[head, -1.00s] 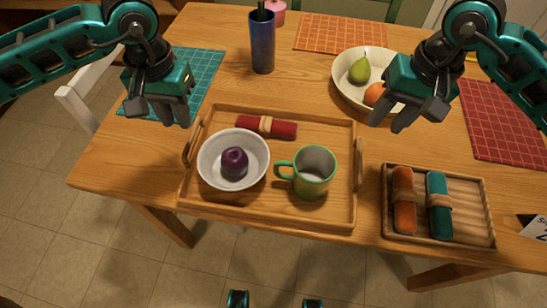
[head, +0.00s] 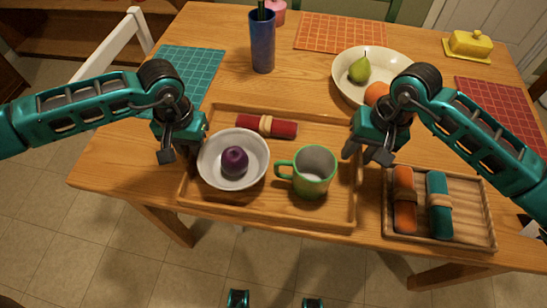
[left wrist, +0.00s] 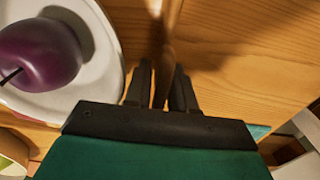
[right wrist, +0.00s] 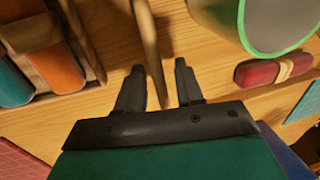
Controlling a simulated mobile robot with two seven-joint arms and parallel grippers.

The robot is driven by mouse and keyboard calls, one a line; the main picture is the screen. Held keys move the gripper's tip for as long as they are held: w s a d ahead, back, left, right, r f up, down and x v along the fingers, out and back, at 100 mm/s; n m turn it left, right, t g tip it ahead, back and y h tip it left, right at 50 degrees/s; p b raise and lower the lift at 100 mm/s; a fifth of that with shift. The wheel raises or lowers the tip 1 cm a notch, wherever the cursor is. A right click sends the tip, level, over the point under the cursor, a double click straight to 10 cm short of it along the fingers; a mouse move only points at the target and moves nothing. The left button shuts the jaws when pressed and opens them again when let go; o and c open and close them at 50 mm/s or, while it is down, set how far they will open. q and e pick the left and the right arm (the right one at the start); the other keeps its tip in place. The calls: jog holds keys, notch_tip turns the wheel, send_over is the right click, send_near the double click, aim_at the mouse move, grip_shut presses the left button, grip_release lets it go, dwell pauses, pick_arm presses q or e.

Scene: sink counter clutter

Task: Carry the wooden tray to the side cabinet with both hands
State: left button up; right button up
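The wooden tray (head: 285,218) lies flat on the table. It holds a white bowl (head: 212,178) with a purple fruit (head: 235,160), a green mug (head: 313,172) and a tied red napkin roll (head: 281,129). My left gripper (head: 178,153) is at the tray's left handle, which my gripper partly hides in the head view. In the left wrist view, the handle (left wrist: 167,45) runs between the open fingers (left wrist: 162,90). My right gripper (head: 366,156) is at the right handle. In the right wrist view, that handle (right wrist: 150,45) lies between the open fingers (right wrist: 161,88), with gaps showing.
A slatted tray (head: 468,225) with orange and teal rolls stands close to the right. Behind are a fruit bowl (head: 345,82), a blue vase (head: 262,45) and placemats (head: 340,33). A white chair (head: 118,45) stands left of the table. The side cabinet cannot be identified surely.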

pick_arm(q)
jog(key=c, duration=0.4)
pick_arm(e)
jog(key=c, duration=0.4)
pick_arm(q)
grip_shut()
pick_arm(e)
grip_shut()
pick_arm(q)
jog(key=shift+r, duration=0.1)
pick_arm(e)
jog(key=shift+r, duration=0.1)
pick_arm(q)
jog(key=shift+w+r, duration=0.1)
jog(key=shift+r, duration=0.1)
pick_arm(e)
jog(key=shift+w+r, duration=0.1)
jog(key=shift+r, duration=0.15)
